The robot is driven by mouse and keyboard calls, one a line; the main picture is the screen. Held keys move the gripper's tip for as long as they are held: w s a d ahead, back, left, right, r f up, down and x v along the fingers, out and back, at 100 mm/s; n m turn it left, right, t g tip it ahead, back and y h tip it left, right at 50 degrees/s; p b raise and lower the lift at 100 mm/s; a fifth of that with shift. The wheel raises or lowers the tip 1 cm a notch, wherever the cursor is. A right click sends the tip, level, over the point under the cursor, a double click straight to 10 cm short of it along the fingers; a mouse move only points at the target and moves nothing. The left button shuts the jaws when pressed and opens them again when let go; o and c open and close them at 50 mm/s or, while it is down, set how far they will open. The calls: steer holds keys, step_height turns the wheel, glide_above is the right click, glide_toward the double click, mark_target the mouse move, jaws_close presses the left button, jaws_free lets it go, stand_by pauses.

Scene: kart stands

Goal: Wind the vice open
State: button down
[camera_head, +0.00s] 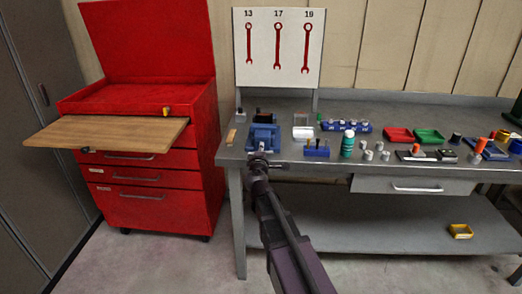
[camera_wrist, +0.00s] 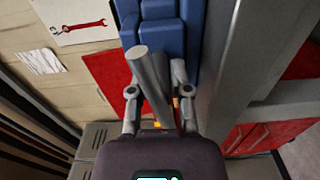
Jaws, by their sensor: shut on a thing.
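The blue vice (camera_head: 263,132) stands near the left front edge of the grey workbench. It fills the top middle of the wrist view (camera_wrist: 161,28). A grey round bar, the vice handle (camera_wrist: 149,72), stands out in front of the vice and slants between my fingers. My gripper (camera_head: 258,160) is at the front of the vice. In the wrist view my gripper (camera_wrist: 158,92) is shut on the handle, one finger on each side. The far part of the handle is hidden by the gripper. I cannot tell how wide the vice jaws stand.
A red tool cabinet (camera_head: 160,205) with a wooden board (camera_head: 110,133) stands left of the workbench (camera_head: 237,150). Right of the vice are a blue block (camera_head: 316,151), a green bottle (camera_head: 348,145) and several small metal parts. A wrench sign (camera_head: 260,70) stands behind.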

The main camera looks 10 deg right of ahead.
steer(key=shift+m, duration=0.8)
steer(key=c, duration=0.6)
jaws_free()
steer(key=v, duration=1.2)
